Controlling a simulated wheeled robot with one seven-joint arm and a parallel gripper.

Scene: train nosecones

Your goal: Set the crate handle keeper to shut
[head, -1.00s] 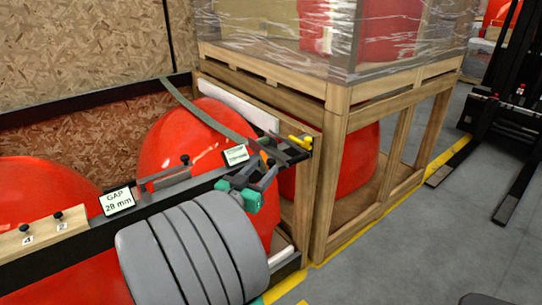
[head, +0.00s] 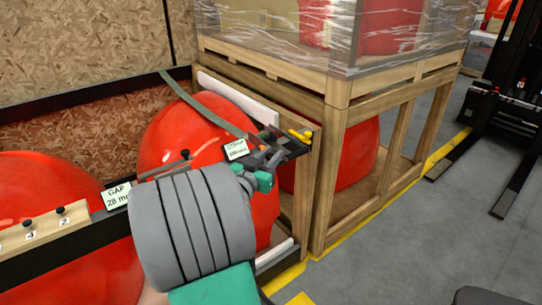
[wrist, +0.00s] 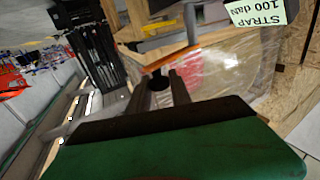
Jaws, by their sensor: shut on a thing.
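The crate handle keeper hardware is a dark bracket (head: 288,146) with a yellow handle (head: 301,136) at the right end of the crate's dark top rail. My gripper (head: 266,162) is at the left part of this bracket. In the wrist view, my gripper (wrist: 158,88) is shut on a small dark round knob (wrist: 158,80), beside an orange bar (wrist: 165,60). I cannot tell how far the keeper is turned. My grey wrist and fingers hide part of the rail and bracket.
A STRAP label (head: 236,149) stands just left of the bracket, with a green strap (head: 205,108) behind it. A GAP label (head: 116,195) is on the rail. Red nosecones (head: 165,135) fill the crate. A wooden frame (head: 330,170) stands close right; a forklift (head: 500,115) is beyond.

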